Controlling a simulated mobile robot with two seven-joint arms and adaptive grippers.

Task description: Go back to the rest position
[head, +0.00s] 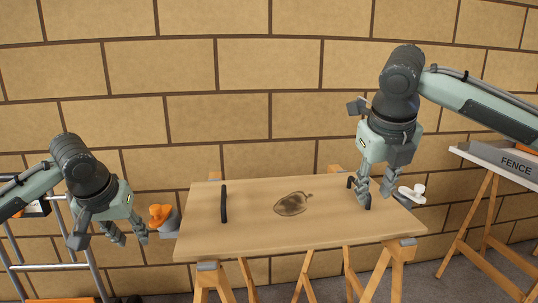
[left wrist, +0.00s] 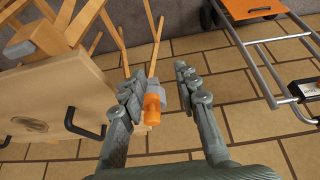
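My left gripper (head: 131,240) is open and empty, off the left end of the wooden board (head: 255,237). It also shows open in the left wrist view (left wrist: 158,74). My right gripper (head: 377,199) is above the board's right end, its fingers apart. One finger overlaps the right black handle (head: 351,182) in the picture and hides part of it; I cannot tell whether they touch. The left black handle (head: 223,203) stands free on the board and shows in the left wrist view (left wrist: 84,125).
An orange clamp-like piece (head: 160,214) is at the board's left edge, close to my left gripper. A white-knobbed piece (head: 412,193) is at the right edge. Wooden trestles (head: 384,275) carry the board. A metal-framed cart (left wrist: 278,72) and a FENCE stand (head: 505,160) flank it. A brick wall is behind.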

